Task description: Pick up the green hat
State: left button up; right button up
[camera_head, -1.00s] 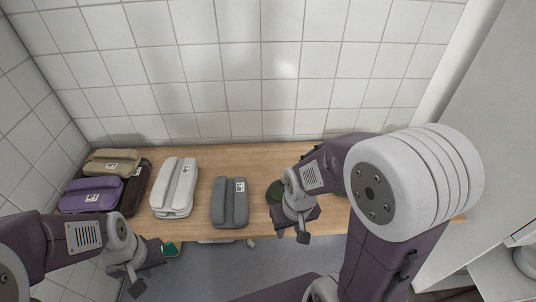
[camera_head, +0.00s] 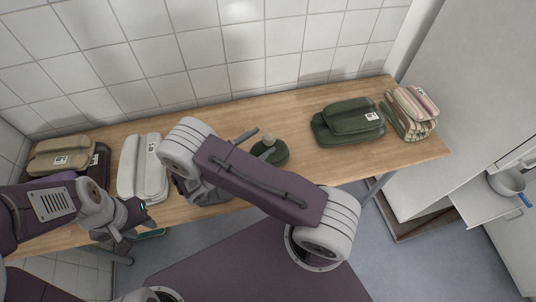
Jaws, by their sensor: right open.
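The green hat (camera_head: 273,156) is a dark green, rounded thing with a pale grey knob on top. It sits on the wooden table (camera_head: 300,165), and my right forearm covers its near side. My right gripper (camera_head: 247,137) is mostly hidden behind that arm. A thin grey finger of it shows just left of the hat, and the gripper is open. I cannot tell whether it touches the hat. My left gripper (camera_head: 126,220) is at the table's front edge on the left, well away from the hat. Its jaw gap is not clear.
A white folded bundle (camera_head: 143,170) and a beige one (camera_head: 62,155) lie on the left of the table. A dark green bundle (camera_head: 348,121) and a striped folded stack (camera_head: 412,112) are on the right. The wood between hat and green bundle is clear.

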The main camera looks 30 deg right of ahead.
aim_at(265, 144)
jog(key=shift+s+a+f+n+t, duration=0.3)
jog(key=shift+a+f+n+t, duration=0.2)
jog(key=shift+f, duration=0.1)
jog(key=shift+s+a+f+n+t, duration=0.3)
jog(key=shift+a+f+n+t, duration=0.1)
jog(key=shift+f+n, duration=0.15)
jog(key=x, duration=0.4)
jog(key=shift+w+a+p, duration=0.1)
jog(key=shift+p, duration=0.25)
jog(key=shift+d, duration=0.3)
jog(key=p+x, duration=0.1)
jog(key=x, duration=0.3)
jog(key=shift+w+r, duration=0.2)
jog(key=shift+w+d+f, duration=0.1)
jog(key=shift+w+d, duration=0.05)
jog(key=shift+d, duration=0.25)
jog(key=shift+a, duration=0.1)
jog(key=c, duration=0.4)
pick_arm(q)
jog(key=shift+s+r, duration=0.2)
jog(key=shift+r, duration=0.55)
pick_arm(e)
grip_shut()
